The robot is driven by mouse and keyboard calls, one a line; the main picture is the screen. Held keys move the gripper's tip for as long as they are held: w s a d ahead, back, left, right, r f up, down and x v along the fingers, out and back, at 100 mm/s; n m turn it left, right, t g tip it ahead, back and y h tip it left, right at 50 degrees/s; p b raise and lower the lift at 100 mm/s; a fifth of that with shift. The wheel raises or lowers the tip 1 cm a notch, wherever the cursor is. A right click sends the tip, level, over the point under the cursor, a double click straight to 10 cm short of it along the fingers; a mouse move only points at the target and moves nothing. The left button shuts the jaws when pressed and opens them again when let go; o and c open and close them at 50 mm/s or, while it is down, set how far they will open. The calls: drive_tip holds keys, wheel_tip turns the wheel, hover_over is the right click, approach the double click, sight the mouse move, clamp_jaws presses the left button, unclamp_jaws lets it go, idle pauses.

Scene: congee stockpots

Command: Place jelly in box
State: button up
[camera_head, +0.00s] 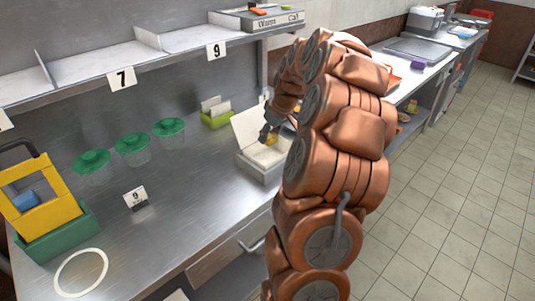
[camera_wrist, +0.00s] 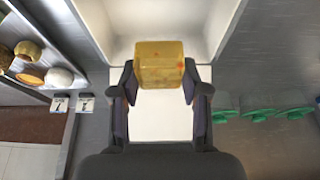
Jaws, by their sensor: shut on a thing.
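The jelly is a translucent yellow block with small orange specks. In the wrist view the jelly (camera_wrist: 160,62) sits between the fingertips of my gripper (camera_wrist: 159,84), which is shut on it. The white box (camera_head: 262,165) stands open on the steel counter, its lid raised at the back. In the wrist view the white box (camera_wrist: 100,22) lies beneath and around the jelly. In the head view my gripper (camera_head: 269,136) is over the box opening and the jelly (camera_head: 271,141) shows as a small yellow patch. I cannot tell whether the jelly touches the box floor.
Several green-lidded cups (camera_head: 132,143) stand left of the box. A yellow caddy (camera_head: 40,200) in a green tray and a white ring (camera_head: 81,273) are at the left. A numbered shelf (camera_head: 120,76) runs above the counter.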

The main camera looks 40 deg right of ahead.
sight(267, 160)
drive_tip(key=shift+d+f+p, duration=0.1)
drive_tip(key=shift+f+p, duration=0.7)
drive_tip(key=shift+f, duration=3.15)
drive_tip(key=shift+f, duration=0.2)
drive_tip(key=o, duration=1.1)
drive_tip(key=shift+o, duration=0.2)
drive_tip(key=shift+r, duration=0.1)
drive_tip(key=shift+r, duration=0.2)
drive_tip(key=b+v, duration=0.2)
drive_tip(key=v, duration=1)
